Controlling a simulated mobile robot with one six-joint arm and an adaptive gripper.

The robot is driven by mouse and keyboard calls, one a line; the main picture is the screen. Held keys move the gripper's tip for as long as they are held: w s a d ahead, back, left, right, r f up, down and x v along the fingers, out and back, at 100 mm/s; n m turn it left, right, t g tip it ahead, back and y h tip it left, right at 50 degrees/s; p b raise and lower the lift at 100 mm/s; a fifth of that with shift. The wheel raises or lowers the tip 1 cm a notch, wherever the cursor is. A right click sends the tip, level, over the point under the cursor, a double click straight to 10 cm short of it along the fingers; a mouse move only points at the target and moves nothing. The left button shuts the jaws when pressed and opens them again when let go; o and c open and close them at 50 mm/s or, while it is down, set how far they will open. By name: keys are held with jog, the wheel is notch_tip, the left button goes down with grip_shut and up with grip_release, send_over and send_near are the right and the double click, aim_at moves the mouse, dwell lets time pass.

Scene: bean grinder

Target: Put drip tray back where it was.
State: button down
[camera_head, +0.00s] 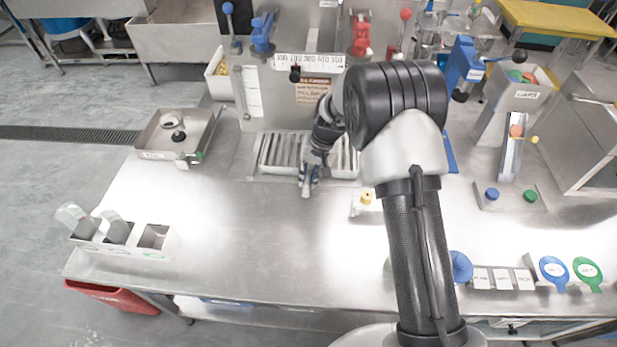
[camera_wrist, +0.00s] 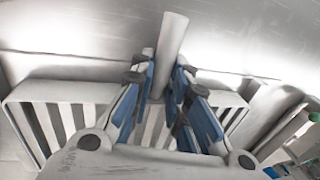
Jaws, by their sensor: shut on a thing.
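The drip tray (camera_head: 280,152) is a grey metal tray with a slotted top. It lies at the foot of the upright panel at the back of the bench, and my arm hides part of it. My gripper (camera_head: 309,176) is at its front edge, shut on its handle. In the wrist view the blue-padded fingers (camera_wrist: 168,95) close around a pale round handle (camera_wrist: 173,42), with the slotted tray (camera_wrist: 60,95) spreading to both sides. I cannot tell whether the tray is fully seated.
The upright panel (camera_head: 260,95) with a ruler strip stands behind the tray. A square metal tray (camera_head: 205,127) is to the left, and a small yellow-knobbed block (camera_head: 366,199) to the right. The bench front (camera_head: 240,235) is clear. Holders stand front left (camera_head: 152,237).

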jog(key=shift+r, duration=0.15)
jog(key=c, duration=1.5)
grip_release()
jog(key=shift+f, duration=0.2)
jog(key=shift+c, duration=0.2)
jog(key=shift+r, duration=0.1)
jog(key=s+d+p+v, duration=0.1)
jog(key=s+p+v, duration=0.2)
jog(key=v, duration=1.8)
jog(key=s+d+r+t+h, duration=0.15)
jog(key=s+d+r, duration=0.35)
jog(key=s+r, duration=0.5)
jog(key=s+d+r+t, duration=0.1)
jog(key=s+d, duration=0.2)
jog(key=s, duration=0.7)
jog(key=s+d+r+t+h, duration=0.1)
jog(key=s+d, duration=0.2)
jog(key=s, duration=0.7)
jog(key=shift+s+n+t, duration=0.2)
jog(key=shift+n+t, duration=0.1)
jog(key=shift+t, duration=0.05)
